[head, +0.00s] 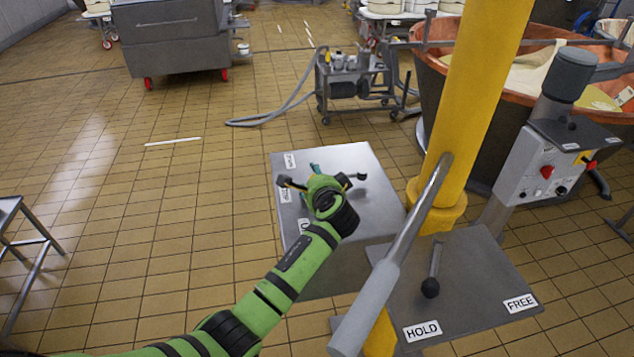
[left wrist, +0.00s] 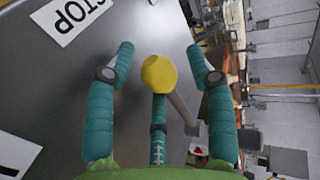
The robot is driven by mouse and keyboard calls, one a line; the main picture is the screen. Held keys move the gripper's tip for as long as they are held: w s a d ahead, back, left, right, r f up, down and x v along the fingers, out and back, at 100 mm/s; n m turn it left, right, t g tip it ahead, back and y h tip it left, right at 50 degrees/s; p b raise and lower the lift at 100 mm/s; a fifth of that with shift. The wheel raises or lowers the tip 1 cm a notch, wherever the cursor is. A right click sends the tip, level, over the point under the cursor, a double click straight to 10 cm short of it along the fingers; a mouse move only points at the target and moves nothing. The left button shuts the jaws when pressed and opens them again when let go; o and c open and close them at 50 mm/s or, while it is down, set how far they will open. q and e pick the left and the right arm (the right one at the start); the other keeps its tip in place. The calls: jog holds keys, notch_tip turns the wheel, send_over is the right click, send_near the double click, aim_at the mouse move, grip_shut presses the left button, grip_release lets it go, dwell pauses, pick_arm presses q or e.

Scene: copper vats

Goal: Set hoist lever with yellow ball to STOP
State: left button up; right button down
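The yellow ball (left wrist: 159,73) of the hoist lever shows in the left wrist view between the spread fingers of my left gripper (left wrist: 160,52). Its grey rod (left wrist: 183,109) runs down to the right. The fingers stand apart on both sides of the ball, with a third finger below it; I cannot tell whether any touches. The STOP label (left wrist: 73,14) lies on the grey panel at the upper left. In the head view, my left gripper (head: 316,180) is over the grey box (head: 350,228) and hides the yellow ball. My right gripper is not in view.
A second panel (head: 475,285) has a black-ball lever (head: 431,288) and HOLD and FREE labels. A long grey handle (head: 368,305) and a yellow column (head: 478,100) stand to the right.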

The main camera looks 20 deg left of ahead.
pick_arm(q)
jog(key=shift+d, duration=0.15)
jog(key=shift+s+d+r, duration=0.1)
jog(key=shift+s+d, duration=0.2)
jog(key=v, duration=1.1)
jog(key=shift+a+r, duration=0.1)
jog(key=shift+r, duration=0.05)
jog(key=shift+s, duration=0.15)
